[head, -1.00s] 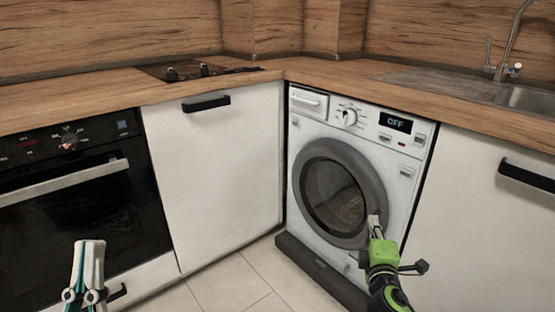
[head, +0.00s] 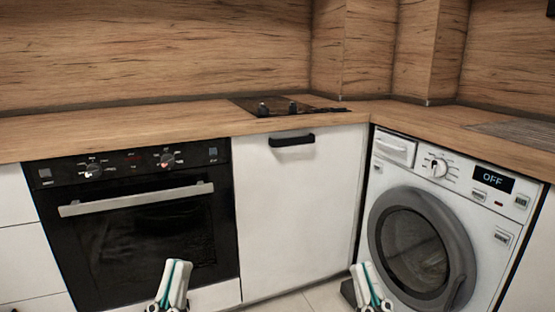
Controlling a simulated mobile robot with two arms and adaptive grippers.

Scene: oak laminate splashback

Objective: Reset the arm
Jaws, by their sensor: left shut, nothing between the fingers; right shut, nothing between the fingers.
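My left gripper (head: 174,284) is at the bottom of the head view, in front of the lower part of the oven. It is shut and empty. My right gripper (head: 366,285) is at the bottom, just left of the washing machine (head: 490,222). It is shut and empty, and apart from the machine's round door (head: 378,240). Both grippers point upward, at about the same height. The arms behind them are cut off by the lower edge of the picture.
A black built-in oven (head: 140,232) with a long handle stands at left. A white cabinet (head: 295,215) with a black handle is in the middle. A wooden countertop (head: 180,123) with a dark hob (head: 285,106) runs above. The washing machine's display reads OFF, and its door looks closed.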

